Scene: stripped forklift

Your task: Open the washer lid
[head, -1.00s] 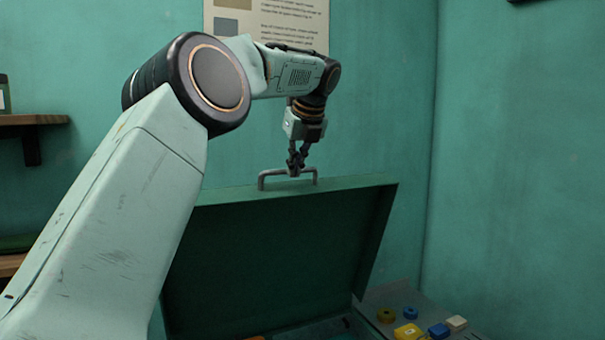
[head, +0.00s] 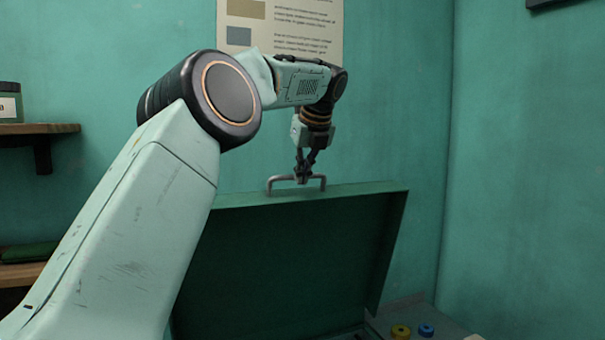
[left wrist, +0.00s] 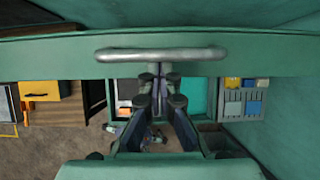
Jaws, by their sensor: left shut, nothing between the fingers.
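The dark green washer lid (head: 290,262) stands raised, its inner side facing me in the head view. A grey bar handle (head: 272,185) is on its top edge; it crosses the left wrist view (left wrist: 160,54). My left gripper (head: 303,177) is at the handle, pointing down, with its fingers closed together and nothing gripped. In the left wrist view the fingertips (left wrist: 158,72) lie right by the bar; I cannot tell whether they touch it. The box below the lid is mostly cut off in the head view, but its teal interior (left wrist: 199,97) shows in the wrist view. My right gripper is not seen.
A side tray with coloured pieces (left wrist: 243,100) sits right of the box. A wooden drawer unit with a yellow front (left wrist: 39,91) is at the left. A wall shelf (head: 42,129) and a poster (head: 300,25) are behind. Green walls close the corner.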

